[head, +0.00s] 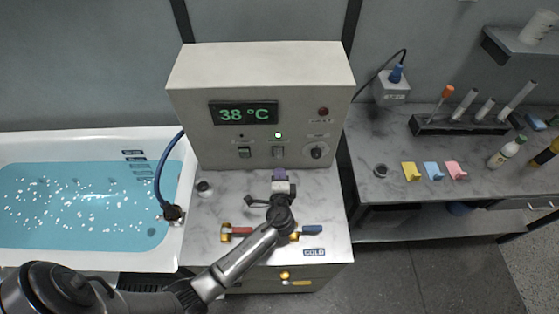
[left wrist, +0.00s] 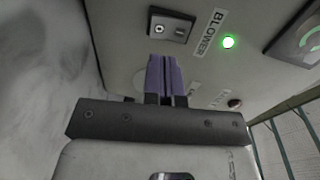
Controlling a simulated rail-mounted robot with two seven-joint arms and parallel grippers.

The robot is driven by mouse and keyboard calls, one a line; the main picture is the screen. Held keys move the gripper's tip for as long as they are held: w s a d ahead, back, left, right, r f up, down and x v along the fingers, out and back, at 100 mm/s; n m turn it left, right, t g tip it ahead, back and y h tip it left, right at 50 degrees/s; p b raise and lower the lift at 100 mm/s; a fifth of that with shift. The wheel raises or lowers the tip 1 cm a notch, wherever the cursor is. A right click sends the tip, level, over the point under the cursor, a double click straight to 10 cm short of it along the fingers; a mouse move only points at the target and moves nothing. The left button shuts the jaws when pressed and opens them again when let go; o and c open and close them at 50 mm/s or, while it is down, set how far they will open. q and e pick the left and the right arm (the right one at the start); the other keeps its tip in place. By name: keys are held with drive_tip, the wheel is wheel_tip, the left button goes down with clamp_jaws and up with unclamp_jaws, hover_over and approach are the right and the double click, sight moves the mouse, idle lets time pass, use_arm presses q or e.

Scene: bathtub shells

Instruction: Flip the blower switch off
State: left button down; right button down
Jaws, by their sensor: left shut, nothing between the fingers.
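The blower switch (head: 278,152) is a small dark rocker on the front of the beige control box, below a lit green lamp (head: 278,135). In the left wrist view the switch (left wrist: 172,25) sits beside the BLOWER label (left wrist: 208,33) and the glowing green lamp (left wrist: 228,42). My left gripper (head: 279,174) is shut and empty, its purple fingertips just below the blower switch in the head view. In the left wrist view the fingertips (left wrist: 164,75) appear near the panel, apart from the switch in the picture. Exact depth to the panel is unclear. My right gripper is not in view.
A second rocker switch (head: 245,152) is left of the blower switch and a round knob (head: 316,150) is right. The display (head: 245,113) reads 38 °C. Red and blue tap handles are on the marble counter (head: 205,215). A filled bathtub (head: 90,262) stands left.

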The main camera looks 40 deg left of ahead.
sight(280, 157)
use_arm(q)
drive_tip(key=shift+x, duration=2.85)
drive_tip(key=shift+f, duration=0.1)
drive_tip(key=shift+w+a+f+b, duration=0.15)
drive_tip(key=shift+f+b, duration=0.25)
drive_tip(key=shift+b, duration=0.8)
drive_tip(key=shift+r+p, duration=0.3)
drive_tip(key=shift+s+d, duration=0.25)
drive_tip(key=shift+d, duration=0.05)
drive_tip(key=s+d, duration=0.2)
drive_tip(key=s, duration=0.1)
drive_tip(key=s+d+f+b, duration=0.1)
drive_tip(key=s+d, duration=0.2)
drive_tip(key=s+d+f+b, duration=0.1)
drive_tip(key=s+d, duration=0.1)
drive_tip(key=s, duration=0.1)
drive_tip(key=shift+d, duration=0.35)
drive_tip(key=shift+s+d, duration=0.45)
drive_tip(key=shift+s, duration=0.05)
